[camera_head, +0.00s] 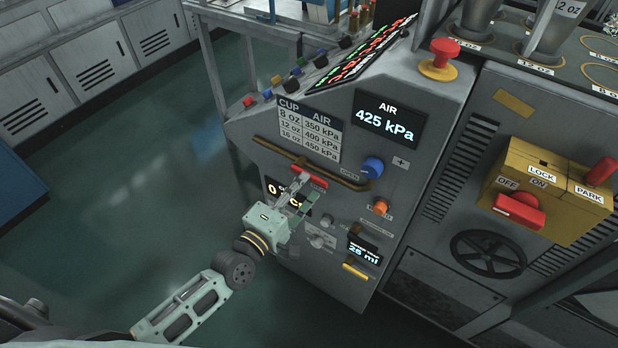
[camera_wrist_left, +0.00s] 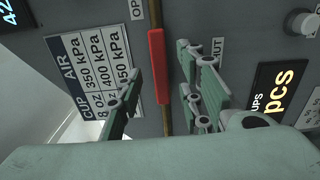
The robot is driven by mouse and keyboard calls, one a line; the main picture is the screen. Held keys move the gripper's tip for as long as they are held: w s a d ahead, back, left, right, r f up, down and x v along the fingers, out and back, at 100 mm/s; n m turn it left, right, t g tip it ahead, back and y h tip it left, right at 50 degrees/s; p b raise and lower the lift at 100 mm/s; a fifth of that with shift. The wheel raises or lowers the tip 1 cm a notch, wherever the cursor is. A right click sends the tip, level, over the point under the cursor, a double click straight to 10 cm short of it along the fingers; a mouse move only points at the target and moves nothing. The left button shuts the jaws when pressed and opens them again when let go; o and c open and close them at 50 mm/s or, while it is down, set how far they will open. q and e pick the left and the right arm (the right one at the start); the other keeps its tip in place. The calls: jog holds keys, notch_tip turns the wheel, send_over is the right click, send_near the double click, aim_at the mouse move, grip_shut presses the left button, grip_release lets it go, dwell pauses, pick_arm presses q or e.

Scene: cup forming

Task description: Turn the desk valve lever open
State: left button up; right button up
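The valve lever (camera_head: 309,175) is a red bar on the brass pipe (camera_head: 270,146) across the front of the grey control desk. It lies along the pipe, and it also shows in the left wrist view (camera_wrist_left: 157,66). My left gripper (camera_head: 299,193) is at the lever, facing the panel. In the left wrist view its green fingers (camera_wrist_left: 160,82) are apart, one on each side of the red bar, with gaps between. Whether the tips reach past the bar in depth is unclear. A SHUT label (camera_wrist_left: 218,50) and a partly hidden OPEN label (camera_wrist_left: 137,10) flank the lever. My right gripper is not seen.
The desk face holds a blue knob (camera_head: 372,167), an orange knob (camera_head: 380,206) and an air display (camera_head: 387,118) reading 425 kPa. A red mushroom button (camera_head: 440,59) stands on top. A yellow lock box (camera_head: 548,190) sits to the right.

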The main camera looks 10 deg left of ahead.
pick_arm(q)
jog(key=v, duration=0.7)
jog(key=shift+s, duration=0.2)
jog(key=shift+a+r, duration=0.1)
jog(key=s+a+f+m+g+y, duration=0.1)
jog(key=s+a+f+m+g, duration=0.15)
jog(key=f, duration=0.75)
jog(key=s+a+f+m+g+y, duration=0.2)
jog(key=s+f+m, duration=0.15)
jog(key=f, duration=0.65)
jog(key=s+a+f+m+g+y, duration=0.1)
jog(key=s+a+f+m+g, duration=0.15)
jog(key=f, duration=0.75)
jog(key=s+f+m+g, duration=0.2)
jog(key=s+f, duration=0.4)
jog(key=s, duration=0.4)
jog(key=s+f+m+g+y, duration=0.1)
jog(key=s+f+m+g, duration=0.2)
jog(key=s+f, duration=0.3)
jog(key=s+f+m+g+y, duration=0.1)
jog(key=s+f+m+g, duration=0.2)
jog(key=s, duration=1.1)
notch_tip(320, 180, down, 4)
jog(key=shift+s+r+g, duration=0.15)
jog(key=shift+g, duration=0.35)
jog(key=shift+d, duration=0.1)
